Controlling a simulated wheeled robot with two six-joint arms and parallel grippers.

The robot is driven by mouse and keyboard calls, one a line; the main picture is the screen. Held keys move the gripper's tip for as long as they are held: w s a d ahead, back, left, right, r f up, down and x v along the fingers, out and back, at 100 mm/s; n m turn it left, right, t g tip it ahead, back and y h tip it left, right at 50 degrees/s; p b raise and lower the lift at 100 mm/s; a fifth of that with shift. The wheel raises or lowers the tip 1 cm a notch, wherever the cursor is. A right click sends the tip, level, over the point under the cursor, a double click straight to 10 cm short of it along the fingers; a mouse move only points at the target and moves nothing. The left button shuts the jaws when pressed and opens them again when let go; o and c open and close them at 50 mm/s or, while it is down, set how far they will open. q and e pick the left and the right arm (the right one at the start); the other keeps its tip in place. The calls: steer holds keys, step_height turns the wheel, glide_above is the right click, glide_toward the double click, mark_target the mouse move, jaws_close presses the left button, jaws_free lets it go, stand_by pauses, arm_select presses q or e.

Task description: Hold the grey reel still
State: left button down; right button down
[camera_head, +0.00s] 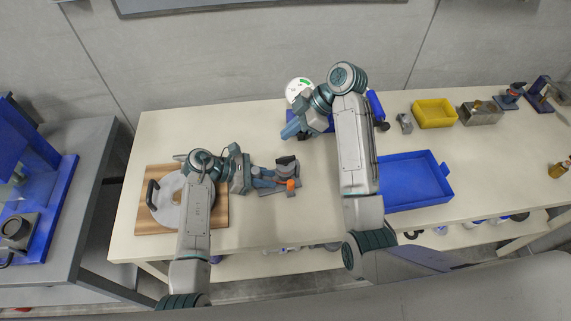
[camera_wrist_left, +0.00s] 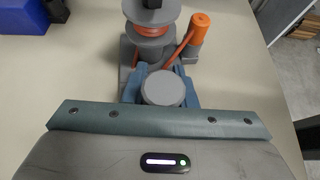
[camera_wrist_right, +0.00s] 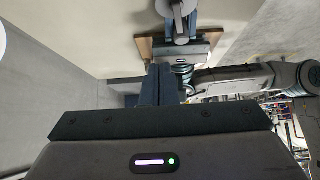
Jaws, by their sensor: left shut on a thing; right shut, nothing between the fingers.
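The grey reel (camera_head: 286,162), with orange cord wound on it, stands upright on a grey base near the table's middle. It also shows in the left wrist view (camera_wrist_left: 152,47), with an orange cylinder (camera_wrist_left: 201,29) beside it. My left gripper (camera_head: 276,178) is low at the reel's base. In the left wrist view its blue fingers are shut on a grey round-topped piece (camera_wrist_left: 163,90) just in front of the wound reel. I cannot tell how that piece joins the reel. My right gripper (camera_head: 287,133) is shut and empty, above and behind the reel.
A wooden board (camera_head: 221,214) with a large pale disc lies at the left. A white round dial (camera_head: 299,89) stands behind my right gripper. A blue tray (camera_head: 412,181), a yellow bin (camera_head: 434,113) and a metal box (camera_head: 480,113) are at the right. The table's front middle is clear.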

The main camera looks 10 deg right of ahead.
mark_target(286, 170)
step_height(286, 170, down, 7)
steer(key=shift+r, duration=0.15)
stand_by(0.4)
steer(key=shift+d, duration=0.1)
steer(key=shift+s+a, duration=0.1)
steer(key=shift+a, duration=0.35)
steer(key=shift+s+a, duration=0.15)
steer(key=shift+a, duration=0.05)
steer(key=shift+s+a, duration=0.45)
steer(key=shift+s, duration=1.15)
steer(key=shift+s+d, duration=0.35)
steer(key=shift+s, duration=0.15)
steer(key=shift+s+d, duration=0.25)
steer(key=shift+d, duration=0.05)
steer(key=shift+w+a, duration=0.25)
steer(key=shift+a, duration=0.1)
stand_by(0.4)
